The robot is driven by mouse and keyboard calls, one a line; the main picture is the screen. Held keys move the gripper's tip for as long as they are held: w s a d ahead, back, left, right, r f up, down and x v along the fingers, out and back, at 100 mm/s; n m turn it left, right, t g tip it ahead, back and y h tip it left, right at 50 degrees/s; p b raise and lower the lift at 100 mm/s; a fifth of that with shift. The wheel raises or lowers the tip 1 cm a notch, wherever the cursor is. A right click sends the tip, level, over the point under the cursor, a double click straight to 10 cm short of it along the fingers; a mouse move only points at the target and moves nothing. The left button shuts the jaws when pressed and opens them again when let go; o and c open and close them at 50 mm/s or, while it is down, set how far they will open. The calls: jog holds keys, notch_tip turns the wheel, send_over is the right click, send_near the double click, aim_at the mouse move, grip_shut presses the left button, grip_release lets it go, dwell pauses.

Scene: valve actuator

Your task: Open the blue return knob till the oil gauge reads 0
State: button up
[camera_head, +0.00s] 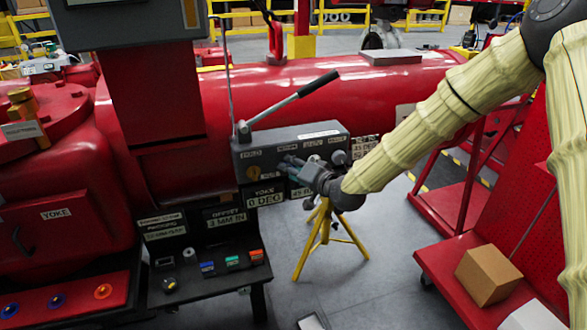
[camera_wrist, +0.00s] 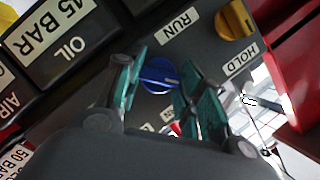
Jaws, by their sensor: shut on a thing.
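The blue return knob (camera_wrist: 158,77) is on the grey panel in the wrist view, between the teal finger pads of my gripper (camera_wrist: 161,66). My gripper is shut on it, one pad on each side. The oil gauge plate (camera_wrist: 68,42) at the upper left of the wrist view reads 45 BAR. In the head view my gripper (camera_head: 285,167) reaches the front of the grey pump box (camera_head: 318,136) from the right and hides the knob.
A yellow knob (camera_wrist: 236,18) sits near the RUN and HOLD labels. A long lever (camera_head: 290,102) rises from the pump box. A yellow tripod (camera_head: 325,240) stands beneath. A red cart (camera_head: 440,262) with a cardboard box (camera_head: 487,275) is at the right.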

jog(key=shift+s+a+n+h+b, duration=0.15)
jog(key=shift+n+h, duration=0.95)
jog(key=shift+n, duration=0.55)
jog(key=shift+w+n+h+b, duration=0.15)
jog(key=shift+n+h, duration=0.95)
jog(key=shift+n, duration=0.55)
jog(key=shift+s, duration=0.1)
jog(key=o, duration=1)
jog(key=shift+r, duration=0.15)
jog(key=v, duration=1.2)
jog(key=shift+s+f, duration=0.1)
jog(key=shift+f, duration=0.2)
